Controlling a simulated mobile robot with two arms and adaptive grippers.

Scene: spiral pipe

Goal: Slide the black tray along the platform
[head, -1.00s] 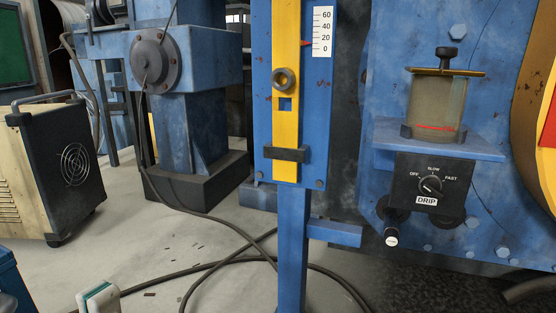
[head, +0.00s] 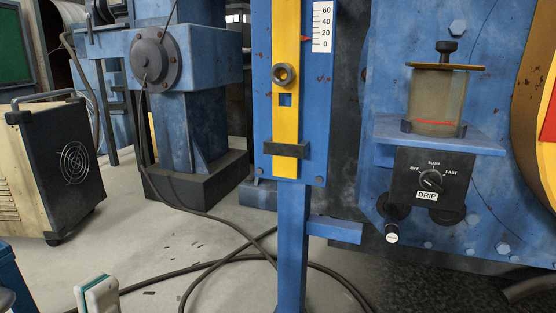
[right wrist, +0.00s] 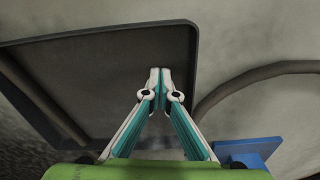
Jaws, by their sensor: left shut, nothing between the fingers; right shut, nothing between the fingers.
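The black tray (right wrist: 105,55) shows in the right wrist view as a wide, dark, shallow surface with a raised rim and rounded corners. It fills the upper left of that view, and I cannot make it out in the head view. My right gripper (right wrist: 160,72) is shut and empty, its white and teal fingertips overlapping the tray near its right rim. I cannot tell whether they touch it. My left gripper (head: 97,292) is at the bottom left of the head view, shut and empty, low over the floor and away from the machine. Only its white and teal tip shows.
A blue post (head: 293,240) with a yellow slide bar (head: 285,115) stands in the middle. A drip box (head: 431,180) with a dial hangs at right under a blue shelf. A dark wheeled unit (head: 75,165) stands left. Cables (head: 215,263) cross the floor.

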